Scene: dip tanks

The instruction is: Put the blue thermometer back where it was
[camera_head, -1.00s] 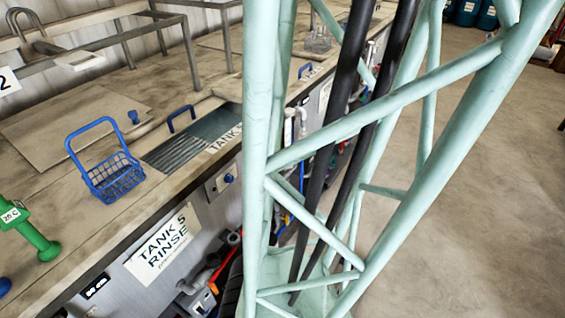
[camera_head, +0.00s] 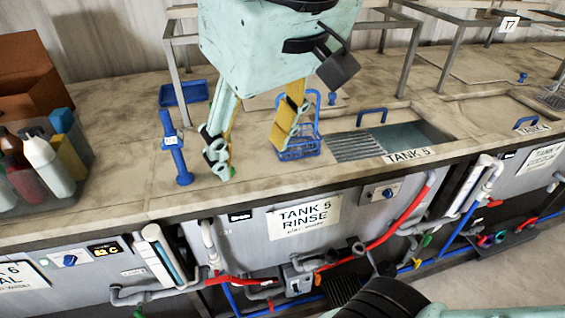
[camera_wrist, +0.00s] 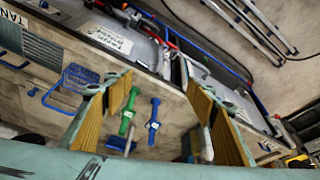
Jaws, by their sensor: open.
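The blue thermometer (camera_head: 172,150) stands upright on the bench left of my gripper, with a round foot and a small white label. It also shows in the wrist view (camera_wrist: 153,122), beside a green thermometer (camera_wrist: 127,119). My gripper (camera_head: 251,156) is open and empty above the bench, its two yellow-padded fingers wide apart. In the head view it is right of the blue thermometer and apart from it. In the wrist view both thermometers appear between the fingers. The green one does not show clearly in the head view; my gripper may hide it.
A blue wire basket (camera_head: 299,141) stands just behind and right of my gripper. A blue tray (camera_head: 184,94) lies behind the thermometer. A clear bin of bottles (camera_head: 88,157) is at the left. The tank 5 opening (camera_head: 408,134) is at the right. The front bench strip is fairly clear.

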